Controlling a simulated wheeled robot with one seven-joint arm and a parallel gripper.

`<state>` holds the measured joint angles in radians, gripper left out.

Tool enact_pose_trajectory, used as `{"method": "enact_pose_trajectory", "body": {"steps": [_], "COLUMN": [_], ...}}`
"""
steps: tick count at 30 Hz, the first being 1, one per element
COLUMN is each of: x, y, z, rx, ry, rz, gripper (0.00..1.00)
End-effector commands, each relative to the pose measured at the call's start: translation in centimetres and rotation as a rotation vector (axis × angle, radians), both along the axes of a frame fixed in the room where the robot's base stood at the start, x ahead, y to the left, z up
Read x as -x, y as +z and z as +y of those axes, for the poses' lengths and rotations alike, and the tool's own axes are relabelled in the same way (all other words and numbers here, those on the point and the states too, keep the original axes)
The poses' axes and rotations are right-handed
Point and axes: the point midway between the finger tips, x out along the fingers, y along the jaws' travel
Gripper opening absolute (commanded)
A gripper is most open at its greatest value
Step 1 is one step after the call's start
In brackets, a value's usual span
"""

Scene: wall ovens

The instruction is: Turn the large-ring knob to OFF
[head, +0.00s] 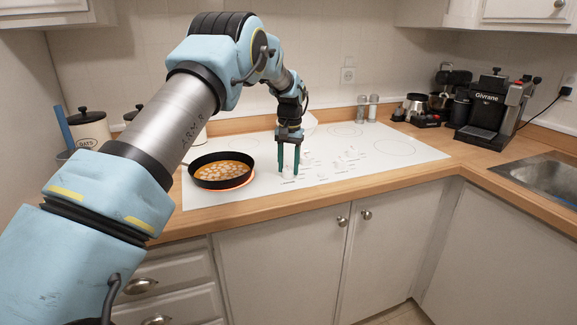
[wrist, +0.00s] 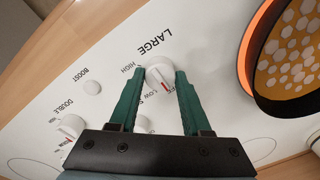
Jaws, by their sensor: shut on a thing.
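The large-ring knob (wrist: 159,70) is a white round knob under the printed word LARGE on the white cooktop. My gripper (head: 288,174) reaches straight down onto the front of the cooktop (head: 415,151). In the wrist view its two green fingers (wrist: 158,78) stand on either side of the knob, shut on it. A red line on the knob shows between the fingers. HIGH and LOW are printed around the knob; the fingers partly cover the other markings. In the head view the knob is too small to read.
A black pan (head: 222,171) of food sits on a glowing orange ring left of my gripper; it also shows in the wrist view (wrist: 292,50). Other white knobs, such as DOUBLE (wrist: 72,126), are close by. A coffee machine (head: 492,108) stands at the right. The cooktop's right side is clear.

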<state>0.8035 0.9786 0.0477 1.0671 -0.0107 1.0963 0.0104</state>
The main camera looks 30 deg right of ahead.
Motion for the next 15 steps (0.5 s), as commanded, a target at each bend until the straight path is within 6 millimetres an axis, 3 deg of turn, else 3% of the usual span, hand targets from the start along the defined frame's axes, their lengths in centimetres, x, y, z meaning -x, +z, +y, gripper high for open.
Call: {"method": "enact_pose_trajectory", "body": {"steps": [10,11,15], "x": [-0.04,-0.04,-0.03], "y": [0.03,0.03,0.03], "z": [0.01,0.01,0.01], "rx": [0.001,0.001,0.001], "ry": [0.004,0.004,0.004], "rz": [-0.001,-0.001,-0.001], "gripper": [0.00,0.49,0.65]}}
